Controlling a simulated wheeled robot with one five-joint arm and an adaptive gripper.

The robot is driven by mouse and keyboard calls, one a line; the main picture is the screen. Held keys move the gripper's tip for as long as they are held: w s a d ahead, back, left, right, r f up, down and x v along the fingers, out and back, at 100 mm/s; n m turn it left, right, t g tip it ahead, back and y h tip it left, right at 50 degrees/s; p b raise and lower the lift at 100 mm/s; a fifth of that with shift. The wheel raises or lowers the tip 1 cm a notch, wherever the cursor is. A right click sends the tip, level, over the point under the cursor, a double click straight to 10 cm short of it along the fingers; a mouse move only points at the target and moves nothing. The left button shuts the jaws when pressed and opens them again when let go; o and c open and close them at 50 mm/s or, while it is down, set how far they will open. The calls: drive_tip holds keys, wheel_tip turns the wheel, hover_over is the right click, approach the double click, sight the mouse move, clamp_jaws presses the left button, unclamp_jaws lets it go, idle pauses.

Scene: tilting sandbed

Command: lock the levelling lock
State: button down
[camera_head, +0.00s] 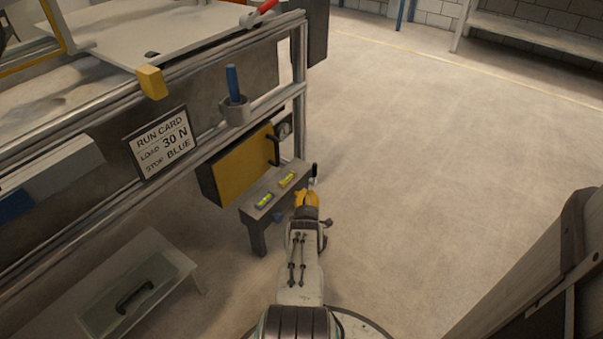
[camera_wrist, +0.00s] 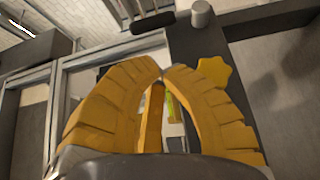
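A black bar-like grip (camera_wrist: 152,22) and a grey cylinder (camera_wrist: 200,12) lie beyond. I cannot tell which part is the levelling lock. A level shows partly between the fingers.
Above are a blue peg (camera_head: 233,82) in a grey holder and a run card (camera_head: 162,143). A low table (camera_head: 186,263) stands at lower left. The floor at right is clear.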

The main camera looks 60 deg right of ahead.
sight(315, 174)
drive_tip(key=shift+f, duration=0.1)
idle(0.4)
drive_tip(key=b+x, duration=0.9)
drive_tip(key=b, duration=0.1)
drive_tip(key=shift+w+d+b, duration=0.2)
drive_tip(key=shift+d+b, duration=0.1)
drive_tip(key=shift+d, duration=0.05)
drive_tip(key=shift+w+p, duration=0.1)
drive_tip(key=shift+p, duration=0.35)
